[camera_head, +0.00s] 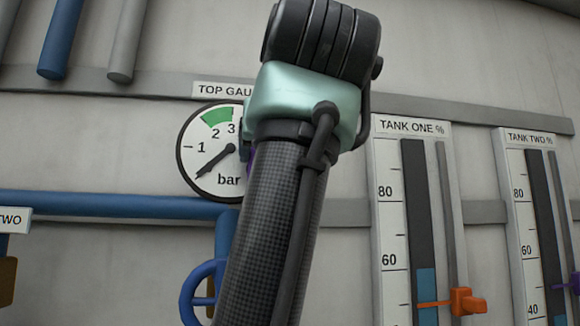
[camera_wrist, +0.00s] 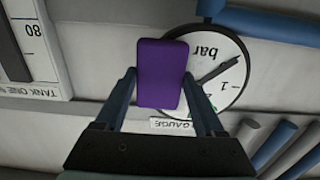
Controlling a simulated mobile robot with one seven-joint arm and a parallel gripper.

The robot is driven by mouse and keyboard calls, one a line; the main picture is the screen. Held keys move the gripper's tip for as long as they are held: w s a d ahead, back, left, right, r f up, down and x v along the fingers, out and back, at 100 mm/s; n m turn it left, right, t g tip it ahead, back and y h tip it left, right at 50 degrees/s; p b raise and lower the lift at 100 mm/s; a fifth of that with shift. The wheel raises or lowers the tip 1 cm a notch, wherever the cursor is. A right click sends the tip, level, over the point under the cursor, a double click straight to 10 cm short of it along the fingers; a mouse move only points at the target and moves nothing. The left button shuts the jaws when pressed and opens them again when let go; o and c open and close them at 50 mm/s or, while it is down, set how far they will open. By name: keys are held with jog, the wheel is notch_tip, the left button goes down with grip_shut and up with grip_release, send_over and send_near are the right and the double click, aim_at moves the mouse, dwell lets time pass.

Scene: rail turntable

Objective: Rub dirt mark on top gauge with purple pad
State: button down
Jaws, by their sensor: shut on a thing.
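The top gauge (camera_head: 210,152) is a round white dial with a black rim, a green band and a black needle, on the grey wall. My arm covers its right side in the head view. In the wrist view the gauge (camera_wrist: 228,62) shows upside down. My gripper (camera_wrist: 160,82) is shut on the purple pad (camera_wrist: 161,66), one finger on each side. The pad covers part of the gauge's edge in that view; whether it touches the dial I cannot tell. No dirt mark can be made out on the visible part of the dial.
The tank one gauge (camera_head: 391,225) and tank two gauge (camera_head: 522,240) stand at the right, with orange and purple pointers. A blue pipe (camera_head: 110,205) runs below the top gauge, with a blue handwheel (camera_head: 190,292) beside my arm. Grey rails cross the wall.

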aim_at(193, 138)
jog(key=shift+s+a+r, duration=0.2)
jog(key=shift+s+a, duration=0.3)
jog(key=shift+a, duration=1.25)
jog(key=shift+s+a+r, duration=0.25)
jog(key=shift+s+a, duration=0.2)
jog(key=shift+a, duration=1.25)
jog(key=shift+s+a+r, duration=0.2)
jog(key=shift+s+a, duration=0.3)
jog(key=shift+a, duration=1.25)
jog(key=shift+r, duration=0.75)
jog(key=w+d, duration=0.3)
jog(key=d, duration=0.7)
jog(key=shift+d, duration=0.25)
jog(key=shift+s+a, duration=0.1)
jog(key=shift+s, duration=0.05)
jog(key=shift+b+v, duration=1.45)
jog(key=shift+v, duration=1.4)
